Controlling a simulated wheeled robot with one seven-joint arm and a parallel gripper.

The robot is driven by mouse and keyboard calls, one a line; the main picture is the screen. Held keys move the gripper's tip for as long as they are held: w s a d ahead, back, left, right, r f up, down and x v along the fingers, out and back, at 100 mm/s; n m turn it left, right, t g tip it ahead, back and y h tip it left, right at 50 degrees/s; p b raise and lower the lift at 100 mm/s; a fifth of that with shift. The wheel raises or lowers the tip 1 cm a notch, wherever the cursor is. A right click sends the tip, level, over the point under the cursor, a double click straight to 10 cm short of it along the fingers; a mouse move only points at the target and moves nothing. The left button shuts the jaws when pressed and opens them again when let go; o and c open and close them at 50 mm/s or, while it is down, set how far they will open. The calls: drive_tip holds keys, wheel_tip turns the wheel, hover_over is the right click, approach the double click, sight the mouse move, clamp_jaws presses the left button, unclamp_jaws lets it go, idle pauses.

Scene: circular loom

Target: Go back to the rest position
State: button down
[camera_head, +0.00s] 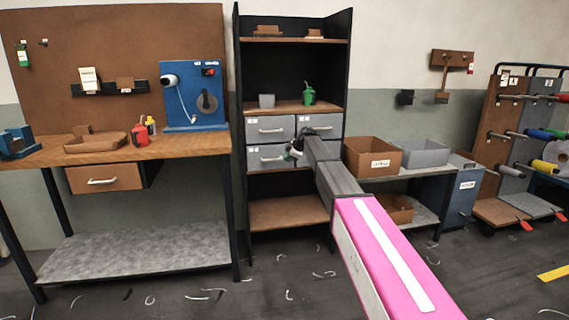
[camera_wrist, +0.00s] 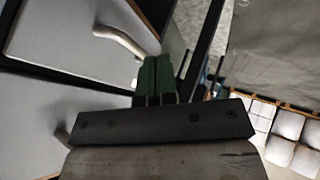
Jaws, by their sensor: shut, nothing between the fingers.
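My gripper (camera_head: 294,151) is at the end of my outstretched arm, in front of the grey drawers of the dark shelf unit. In the wrist view its two green fingers (camera_wrist: 157,76) are together, with nothing seen between them. A drawer handle (camera_wrist: 122,38) shows close beside the fingertips in the wrist view. I cannot tell whether the fingers touch it. The grey drawers (camera_head: 266,128) look closed in the head view, though my arm hides part of the lower right one.
The shelf unit's side panel (camera_head: 239,180) stands left of my arm. A wooden workbench (camera_head: 190,148) is further left. A brown bin (camera_head: 366,157) and a grey bin (camera_head: 424,153) sit on a low bench to the right. Thread scraps lie on the otherwise open floor (camera_head: 290,285).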

wheel_tip(320, 180, up, 3)
drive_tip(key=s+d, duration=0.3)
drive_tip(key=s+d+f+m+g+h, duration=0.1)
drive_tip(key=s+d+f+m, duration=0.25)
drive_tip(key=s+f, duration=0.4)
drive_tip(key=s+d+f+m+h, duration=0.1)
drive_tip(key=s+d+f+m, duration=0.2)
drive_tip(key=s+d+f, duration=0.45)
drive_tip(key=s+d+f+m+g+h, duration=0.15)
drive_tip(key=s+f+m, duration=0.3)
drive_tip(key=s, duration=0.55)
drive_tip(key=s+d+f+m+h, duration=0.1)
drive_tip(key=s+d+f+m, duration=0.1)
drive_tip(key=s, duration=0.6)
drive_tip(key=s+d+f+m+g+h, duration=0.1)
drive_tip(key=s+d+f+m, duration=0.2)
drive_tip(key=s, duration=0.6)
drive_tip(key=s+d+f+m+g+h, duration=0.1)
drive_tip(key=s+d+f+m, duration=0.2)
drive_tip(key=s+d, duration=0.2)
drive_tip(key=s, duration=0.3)
drive_tip(key=shift+s+f+m, duration=0.15)
drive_tip(key=shift+s+m, duration=0.05)
drive_tip(key=shift+m, duration=0.2)
